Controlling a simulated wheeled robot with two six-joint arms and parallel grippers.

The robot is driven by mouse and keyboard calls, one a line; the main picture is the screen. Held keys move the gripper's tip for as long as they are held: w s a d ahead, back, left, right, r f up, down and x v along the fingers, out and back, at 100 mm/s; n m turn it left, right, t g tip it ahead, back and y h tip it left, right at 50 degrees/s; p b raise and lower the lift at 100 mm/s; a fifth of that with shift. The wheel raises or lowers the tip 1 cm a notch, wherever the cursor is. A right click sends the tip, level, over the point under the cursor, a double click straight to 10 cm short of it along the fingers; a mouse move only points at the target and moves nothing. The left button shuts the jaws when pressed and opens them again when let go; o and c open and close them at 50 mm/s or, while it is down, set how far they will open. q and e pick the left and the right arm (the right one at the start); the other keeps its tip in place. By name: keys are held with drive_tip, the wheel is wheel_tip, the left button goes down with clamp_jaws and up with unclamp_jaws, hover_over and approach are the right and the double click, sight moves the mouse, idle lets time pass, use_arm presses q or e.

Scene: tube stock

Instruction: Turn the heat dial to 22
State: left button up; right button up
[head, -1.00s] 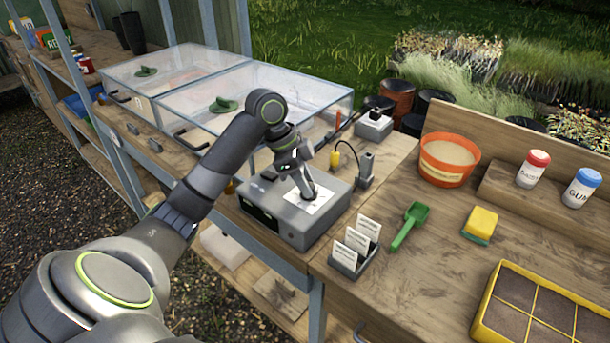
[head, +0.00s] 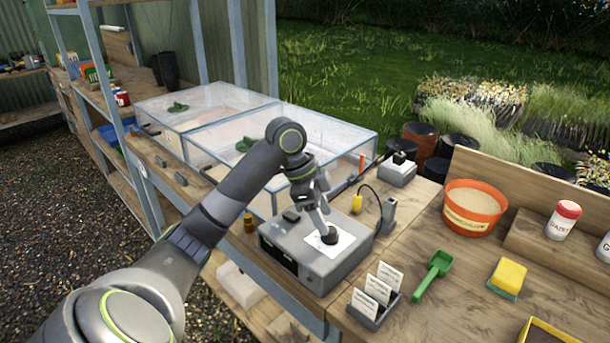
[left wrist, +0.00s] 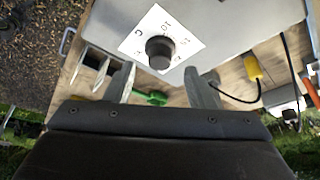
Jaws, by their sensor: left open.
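The heat dial is a black knob (head: 329,235) on a white scale card (head: 342,247), on top of a grey control box (head: 300,252). In the left wrist view the knob (left wrist: 159,50) stands on the card (left wrist: 146,31), which carries some figures, one reading 10. The knob's pointer setting cannot be read. My left gripper (head: 322,210) is just above the knob in the head view. In the left wrist view its two fingers (left wrist: 161,82) are spread, with the knob beyond their tips and centred between them. My right gripper is not in view.
A label holder (head: 375,298), a green scoop (head: 434,272) and a yellow sponge (head: 508,276) lie right of the box. A grey post with a cable (head: 387,215) stands close behind it. Clear propagator covers (head: 310,125) stand behind. Bench wood near the scoop is bare.

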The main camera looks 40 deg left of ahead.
use_arm(q)
drive_tip(key=v, duration=1.4)
drive_tip(key=shift+r, duration=0.2)
